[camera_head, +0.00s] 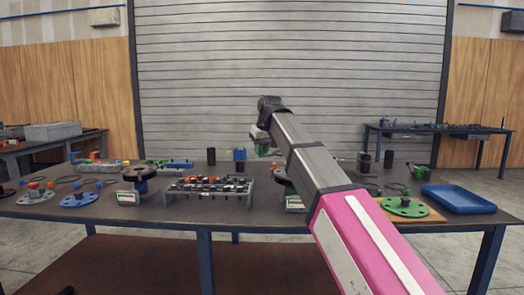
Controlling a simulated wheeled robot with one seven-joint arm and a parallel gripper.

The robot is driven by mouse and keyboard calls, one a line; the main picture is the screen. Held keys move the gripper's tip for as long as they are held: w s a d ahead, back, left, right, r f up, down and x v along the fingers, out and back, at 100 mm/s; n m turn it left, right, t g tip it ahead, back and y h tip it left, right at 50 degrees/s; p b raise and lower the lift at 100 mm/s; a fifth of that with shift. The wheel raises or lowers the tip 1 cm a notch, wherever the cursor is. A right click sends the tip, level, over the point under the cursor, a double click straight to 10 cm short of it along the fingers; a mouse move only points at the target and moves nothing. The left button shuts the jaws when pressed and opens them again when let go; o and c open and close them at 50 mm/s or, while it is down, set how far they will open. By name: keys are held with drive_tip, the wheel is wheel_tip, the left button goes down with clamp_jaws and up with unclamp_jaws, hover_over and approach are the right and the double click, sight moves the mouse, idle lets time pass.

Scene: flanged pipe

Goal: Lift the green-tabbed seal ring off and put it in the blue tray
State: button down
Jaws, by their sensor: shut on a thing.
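My gripper (262,142) hangs from the bent end of my arm, above the back middle of the workbench. It is small and partly covered by my arm. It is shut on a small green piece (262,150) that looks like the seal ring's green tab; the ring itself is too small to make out. Below it, a dark flanged part on a labelled stand (294,204) is mostly hidden behind my arm. The blue tray (458,198) lies at the bench's right end, far right of my gripper, and looks empty.
A green flange (404,207) lies on a wooden board left of the tray. A grey rack of fittings (210,190) stands in the middle, with a dark flanged part (138,178) to its left. A blue flange (80,200) lies at left. Black cylinders stand at the back.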

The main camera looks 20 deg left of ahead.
drive_tip(key=shift+r, duration=0.1)
drive_tip(key=shift+r, duration=2.4)
